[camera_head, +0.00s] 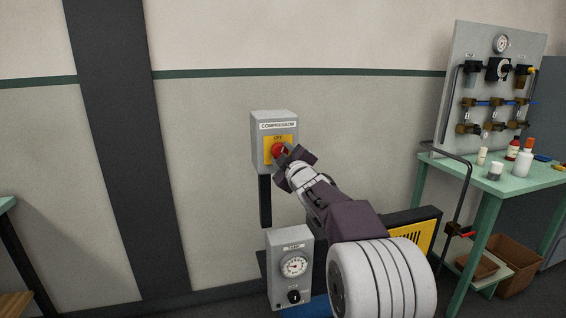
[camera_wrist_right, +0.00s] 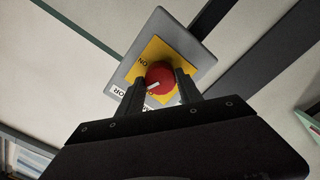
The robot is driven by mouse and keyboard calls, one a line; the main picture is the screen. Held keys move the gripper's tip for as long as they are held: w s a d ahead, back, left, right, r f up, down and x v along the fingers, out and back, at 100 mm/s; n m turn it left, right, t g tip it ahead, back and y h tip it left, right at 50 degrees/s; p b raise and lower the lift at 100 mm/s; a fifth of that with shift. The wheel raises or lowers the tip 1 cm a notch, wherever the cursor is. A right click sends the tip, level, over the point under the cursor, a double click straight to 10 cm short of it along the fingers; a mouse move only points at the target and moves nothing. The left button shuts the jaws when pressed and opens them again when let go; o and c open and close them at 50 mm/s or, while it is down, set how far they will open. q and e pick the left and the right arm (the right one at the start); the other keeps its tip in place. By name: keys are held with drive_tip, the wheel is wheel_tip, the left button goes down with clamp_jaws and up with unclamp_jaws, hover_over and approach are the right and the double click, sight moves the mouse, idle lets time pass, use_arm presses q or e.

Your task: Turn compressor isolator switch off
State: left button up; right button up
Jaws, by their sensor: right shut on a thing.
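The compressor isolator is a grey wall box (camera_head: 262,149) labelled COMPRESSOR, with a yellow plate (camera_head: 270,155) and a red rotary knob (camera_head: 277,150). OFF is printed at the top of the plate. My right gripper (camera_head: 283,154) reaches the knob from the lower right and is shut on it. In the right wrist view, the two dark fingers sit on either side of the red knob (camera_wrist_right: 160,78), on the yellow plate (camera_wrist_right: 150,55). A white mark shows on the knob near the left finger; its exact setting is hard to tell. My left gripper is not in view.
Below stands a grey box with a round gauge (camera_head: 294,265) and a black knob (camera_head: 294,297). A green bench (camera_head: 490,180) with bottles and a valve panel (camera_head: 485,60) stands at right. A dark post (camera_head: 125,150) runs up the wall at left.

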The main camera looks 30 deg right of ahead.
drive_tip(key=shift+n+b, duration=0.9)
drive_tip(key=shift+n, duration=1.5)
drive_tip(key=o, duration=1.4)
drive_tip(key=shift+c, duration=0.2)
drive_tip(key=v, duration=0.9)
